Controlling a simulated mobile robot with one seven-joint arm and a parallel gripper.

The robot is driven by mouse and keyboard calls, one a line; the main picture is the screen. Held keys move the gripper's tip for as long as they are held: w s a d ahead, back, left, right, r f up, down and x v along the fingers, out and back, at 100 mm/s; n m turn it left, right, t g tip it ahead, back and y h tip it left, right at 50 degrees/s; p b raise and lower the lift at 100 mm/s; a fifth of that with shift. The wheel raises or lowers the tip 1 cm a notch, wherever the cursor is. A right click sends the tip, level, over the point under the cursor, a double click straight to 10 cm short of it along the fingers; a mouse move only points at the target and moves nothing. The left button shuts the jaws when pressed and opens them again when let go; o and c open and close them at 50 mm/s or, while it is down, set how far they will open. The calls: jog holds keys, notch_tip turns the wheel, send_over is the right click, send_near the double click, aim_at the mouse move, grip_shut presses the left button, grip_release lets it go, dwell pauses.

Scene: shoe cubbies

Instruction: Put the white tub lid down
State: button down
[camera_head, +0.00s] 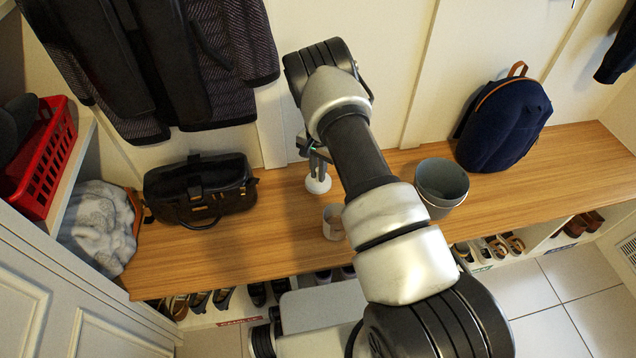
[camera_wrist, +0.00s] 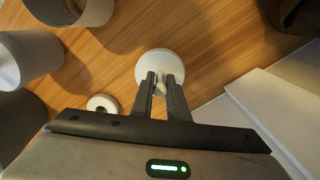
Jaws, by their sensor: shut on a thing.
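The white tub lid (camera_head: 318,185) is a round disc with a small knob, low over the wooden bench between the black bag and the grey bucket. My gripper (camera_head: 317,168) points down above it. In the wrist view, my fingers (camera_wrist: 161,84) are shut on the knob of the lid (camera_wrist: 160,62). I cannot tell whether the lid touches the wood. A small whitish tub (camera_head: 333,222) stands nearer the bench's front edge, partly hidden by my arm.
A black bag (camera_head: 200,190) lies left. A grey bucket (camera_head: 441,185) and blue backpack (camera_head: 505,120) stand right. Coats (camera_head: 165,60) hang above the bag. The wrist view shows a small white ring-shaped thing (camera_wrist: 103,104) near the lid.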

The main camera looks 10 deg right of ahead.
jog(key=shift+f+b, duration=0.45)
jog(key=shift+f, duration=1.5)
jog(key=shift+f, duration=0.15)
jog(key=c, duration=1.7)
grip_release()
